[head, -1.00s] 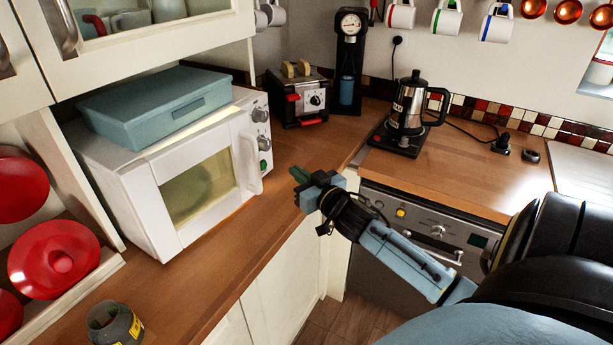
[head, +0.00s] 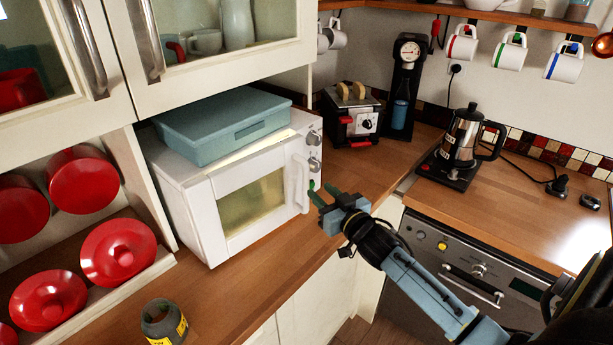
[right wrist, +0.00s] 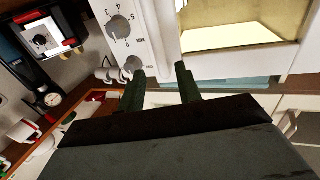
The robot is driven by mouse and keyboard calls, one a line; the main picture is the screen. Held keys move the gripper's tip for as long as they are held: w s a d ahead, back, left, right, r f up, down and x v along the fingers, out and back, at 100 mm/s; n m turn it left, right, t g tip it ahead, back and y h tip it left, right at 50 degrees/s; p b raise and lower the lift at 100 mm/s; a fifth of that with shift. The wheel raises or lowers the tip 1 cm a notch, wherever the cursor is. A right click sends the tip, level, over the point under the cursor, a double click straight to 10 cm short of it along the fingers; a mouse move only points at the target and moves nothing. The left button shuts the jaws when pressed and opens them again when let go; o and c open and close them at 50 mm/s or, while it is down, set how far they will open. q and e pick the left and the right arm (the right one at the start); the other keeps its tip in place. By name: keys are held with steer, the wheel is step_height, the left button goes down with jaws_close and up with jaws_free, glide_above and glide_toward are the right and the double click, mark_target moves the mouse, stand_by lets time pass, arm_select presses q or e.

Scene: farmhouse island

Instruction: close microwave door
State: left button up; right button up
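The white microwave (head: 183,205) stands on the wooden counter at left of centre in the head view. Its door (head: 206,226) has a window and an upright white handle (head: 299,186) at its right edge. The door looks nearly flush with the body; I cannot tell whether a small gap remains. My right gripper (head: 322,195) is open and empty, its green fingertips just right of the handle. In the right wrist view the two fingers (right wrist: 161,85) stand apart below the microwave's control panel (right wrist: 148,30). My left gripper is not in view.
A teal box (head: 222,124) lies on the microwave. A toaster (head: 354,116) and a coffee pot (head: 463,136) stand behind on the counter. A grey jar (head: 164,322) is at the front. The counter before the microwave is clear.

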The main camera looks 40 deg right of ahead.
mark_target(308, 179)
steer(key=w, duration=0.8)
steer(key=shift+d, duration=0.15)
steer(key=shift+c, duration=0.2)
jaws_close()
